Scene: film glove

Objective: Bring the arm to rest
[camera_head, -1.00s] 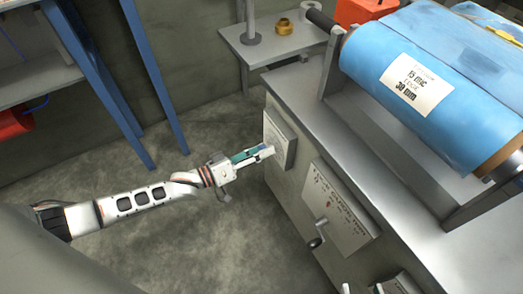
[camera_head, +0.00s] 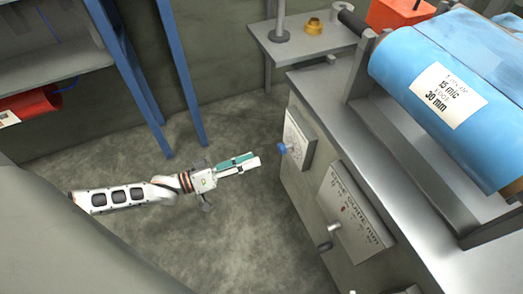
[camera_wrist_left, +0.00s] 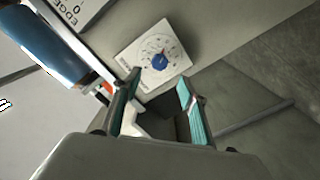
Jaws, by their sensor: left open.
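My left arm comes in from the left in the head view, stretched over the floor. My left gripper (camera_head: 240,164) is open and empty, short of the machine's side. A dial plate (camera_head: 298,140) with a blue knob (camera_head: 283,149) is on that side, to the right of the gripper and apart from it. In the left wrist view the two teal-lined fingers (camera_wrist_left: 158,100) are spread apart, with the dial plate (camera_wrist_left: 141,58) and its blue knob (camera_wrist_left: 159,62) beyond them. My right gripper is not clearly in view.
The grey machine (camera_head: 345,110) carries a blue film roll (camera_head: 400,60). A lower plate with a lever (camera_head: 352,215) is on its side. A small shelf (camera_head: 300,42) holds a brass piece (camera_head: 313,27). Blue posts (camera_head: 180,75) stand at left. The floor (camera_head: 150,235) near the arm is clear.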

